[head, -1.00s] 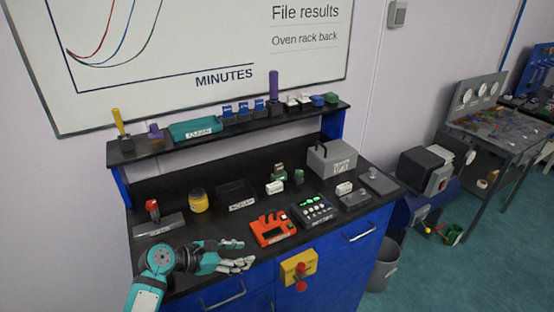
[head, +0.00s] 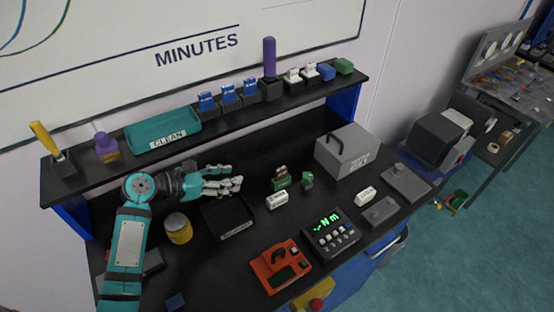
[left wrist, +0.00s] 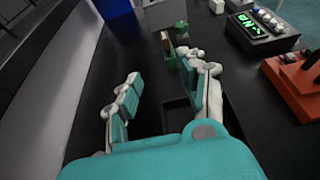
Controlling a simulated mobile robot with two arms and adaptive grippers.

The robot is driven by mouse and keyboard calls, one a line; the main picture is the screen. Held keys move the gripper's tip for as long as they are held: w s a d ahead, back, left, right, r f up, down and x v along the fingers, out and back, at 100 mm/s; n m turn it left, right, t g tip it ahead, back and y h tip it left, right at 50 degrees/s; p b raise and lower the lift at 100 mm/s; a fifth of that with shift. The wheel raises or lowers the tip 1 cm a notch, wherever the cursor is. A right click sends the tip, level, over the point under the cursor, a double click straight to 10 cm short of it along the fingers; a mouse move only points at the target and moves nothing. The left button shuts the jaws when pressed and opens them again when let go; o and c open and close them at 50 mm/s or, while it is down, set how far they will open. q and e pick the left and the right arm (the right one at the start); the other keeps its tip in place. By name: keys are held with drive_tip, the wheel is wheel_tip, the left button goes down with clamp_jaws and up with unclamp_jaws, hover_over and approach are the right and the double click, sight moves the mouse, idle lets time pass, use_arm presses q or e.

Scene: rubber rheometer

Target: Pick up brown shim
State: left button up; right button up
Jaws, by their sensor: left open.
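The brown shim (head: 281,170) stands upright in a small green holder (head: 281,184) in the middle of the black bench. In the left wrist view the brown shim (left wrist: 166,42) shows ahead, between and beyond the fingertips, with the green holder (left wrist: 171,62) under it. My left gripper (head: 238,184) is open and empty, above the back of the black tray, to the left of the shim and apart from it. In the left wrist view its fingers (left wrist: 168,84) are spread wide. My right gripper is in neither view.
A white labelled block (head: 277,201) and a small green piece (head: 307,180) stand close to the holder. The black tray (head: 236,234), yellow jar (head: 178,228) and grey box (head: 348,150) are around it. The shelf (head: 215,127) overhangs behind; bare bench lies behind the holder.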

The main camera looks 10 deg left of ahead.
use_arm(q)
approach(278, 170)
drive_tip(key=f, duration=0.1)
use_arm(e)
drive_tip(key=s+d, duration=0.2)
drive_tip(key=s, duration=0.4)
use_arm(q)
drive_tip(key=x, duration=0.4)
drive_tip(key=shift+w+f+b, duration=0.2)
drive_tip(key=shift+w+b, duration=0.1)
drive_tip(key=shift+b, duration=0.05)
drive_tip(key=shift+w+d+f, duration=0.15)
drive_tip(key=shift+w+d, duration=0.2)
drive_tip(key=shift+w, duration=0.1)
drive_tip(key=shift+w+d+f+b, duration=0.1)
drive_tip(key=shift+d+b, duration=0.1)
drive_tip(key=shift+b, duration=0.25)
drive_tip(key=b+x, duration=0.4)
drive_tip(key=shift+d+r, duration=0.2)
drive_tip(key=shift+d, duration=0.05)
drive_tip(key=shift+w+d+b, duration=0.2)
drive_tip(key=shift+b, duration=0.25)
drive_tip(key=shift+w+d, duration=0.1)
drive_tip(key=shift+r, duration=0.15)
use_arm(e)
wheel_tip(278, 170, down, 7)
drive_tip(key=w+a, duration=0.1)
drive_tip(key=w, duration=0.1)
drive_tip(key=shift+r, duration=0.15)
